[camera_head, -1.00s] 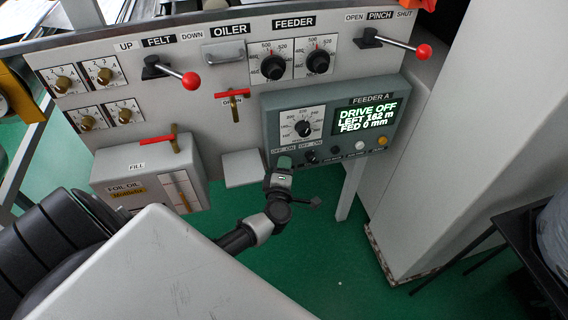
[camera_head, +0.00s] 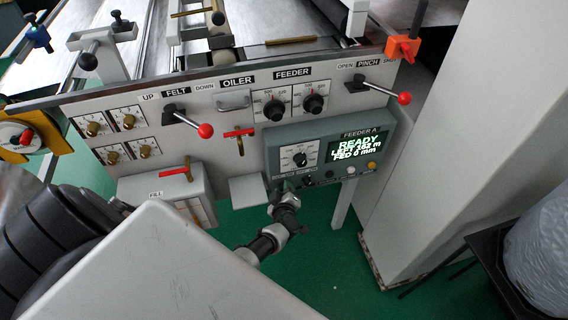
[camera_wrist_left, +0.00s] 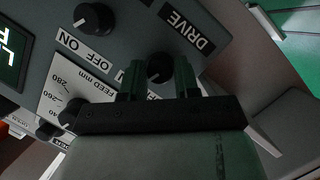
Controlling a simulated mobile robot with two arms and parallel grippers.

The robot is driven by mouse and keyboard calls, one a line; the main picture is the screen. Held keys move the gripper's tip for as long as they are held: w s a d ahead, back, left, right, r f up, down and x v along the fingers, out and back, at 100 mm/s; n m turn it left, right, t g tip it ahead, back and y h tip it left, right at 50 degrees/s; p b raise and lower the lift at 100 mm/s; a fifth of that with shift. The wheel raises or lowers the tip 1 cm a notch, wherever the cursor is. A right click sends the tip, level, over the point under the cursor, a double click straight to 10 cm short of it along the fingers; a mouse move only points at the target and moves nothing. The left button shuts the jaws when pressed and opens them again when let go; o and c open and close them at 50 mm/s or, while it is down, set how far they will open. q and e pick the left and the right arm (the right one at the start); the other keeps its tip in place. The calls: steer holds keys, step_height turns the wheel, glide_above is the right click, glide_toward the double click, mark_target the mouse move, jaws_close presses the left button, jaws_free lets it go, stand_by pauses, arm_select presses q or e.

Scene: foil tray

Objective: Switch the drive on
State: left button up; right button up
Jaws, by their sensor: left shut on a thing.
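The grey FEEDER A box (camera_head: 376,138) sits on the front of the machine. Its lit display (camera_head: 357,148) reads READY, with LEFT 162 m and FED 0 mm below. My left gripper (camera_head: 285,188) is at the lower left of this box. In the left wrist view, my left gripper (camera_wrist_left: 158,82) is shut with a dark round knob (camera_wrist_left: 160,68) between its fingers. The DRIVE label (camera_wrist_left: 188,33) is beside that knob. The fingers partly hide its OFF and ON marks. My right gripper is in neither view.
A second dark knob (camera_wrist_left: 95,18) with ON and OFF labels is close by. The feed dial (camera_head: 299,156) is above the gripper. Red-balled FELT (camera_head: 205,130) and PINCH (camera_head: 404,98) levers stick out from the panel. A grey pillar (camera_head: 410,170) stands to the right.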

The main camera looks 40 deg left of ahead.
arm_select(q)
steer(key=shift+d+m+g+p, duration=0.1)
steer(key=shift+m+g+p, duration=0.3)
steer(key=shift+m+p, duration=0.5)
steer(key=o, duration=0.9)
steer(key=p+v, duration=0.7)
steer(key=v, duration=0.3)
steer(key=shift+s+d+r, duration=0.1)
steer(key=shift+s+d, duration=0.05)
steer(key=shift+d, duration=0.25)
